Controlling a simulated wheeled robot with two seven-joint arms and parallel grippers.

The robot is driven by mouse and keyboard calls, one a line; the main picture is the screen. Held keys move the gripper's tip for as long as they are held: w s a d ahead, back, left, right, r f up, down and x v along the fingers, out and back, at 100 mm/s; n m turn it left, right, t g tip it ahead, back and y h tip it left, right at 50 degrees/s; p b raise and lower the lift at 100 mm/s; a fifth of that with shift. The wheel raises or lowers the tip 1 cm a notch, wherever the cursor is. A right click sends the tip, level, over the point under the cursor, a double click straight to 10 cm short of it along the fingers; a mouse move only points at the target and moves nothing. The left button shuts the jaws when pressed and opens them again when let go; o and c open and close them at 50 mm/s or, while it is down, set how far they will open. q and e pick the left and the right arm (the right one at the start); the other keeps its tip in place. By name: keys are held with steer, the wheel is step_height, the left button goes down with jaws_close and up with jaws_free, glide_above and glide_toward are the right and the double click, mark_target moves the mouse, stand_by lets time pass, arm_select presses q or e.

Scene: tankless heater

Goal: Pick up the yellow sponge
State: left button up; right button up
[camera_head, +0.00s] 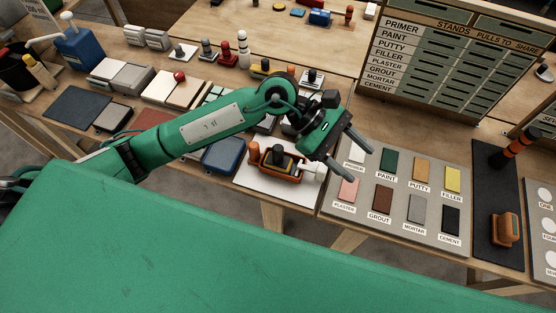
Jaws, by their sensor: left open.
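My left gripper (352,161) is open, with its two dark fingers apart and nothing visible between them. It hangs above the bench near the upper left corner of the grey sample board (399,214). A flat yellow block (453,180) lies on that board above the label FILLER, to the right of my fingers and apart from them. It is the clearest yellow piece in view, but I cannot tell whether it is a sponge. My right gripper does not show.
Other coloured blocks lie on the board, including a green one (389,162). An orange tool (504,229) rests on a dark mat (484,200) at the right. A white tray (262,182) with an orange-and-black tool is below my left wrist. A labelled rack (440,65) stands behind.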

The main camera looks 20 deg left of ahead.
arm_select(q)
steer(key=w+a+f+m+t+y, duration=0.1)
steer(key=w+a+f+m+y, duration=0.1)
steer(key=w+a+f+y, duration=0.35)
steer(key=m+t+y, duration=0.2)
steer(key=y, duration=0.5)
glide_above(278, 148)
steer(key=shift+h, duration=0.25)
steer(key=f+p, duration=0.1)
steer(key=f, duration=0.2)
steer(key=f+p, duration=0.1)
steer(key=f, duration=0.2)
steer(key=f+p, duration=0.1)
steer(key=f, duration=0.2)
steer(key=shift+w+d, duration=0.15)
steer(key=shift+d, duration=0.1)
steer(key=f+p, duration=0.2)
steer(key=f, duration=0.1)
steer(key=f+p, duration=0.1)
steer(key=shift+a+f, duration=0.15)
steer(key=shift+a, duration=0.15)
steer(key=shift+f, duration=0.55)
jaws_close()
steer(key=shift+r, duration=0.1)
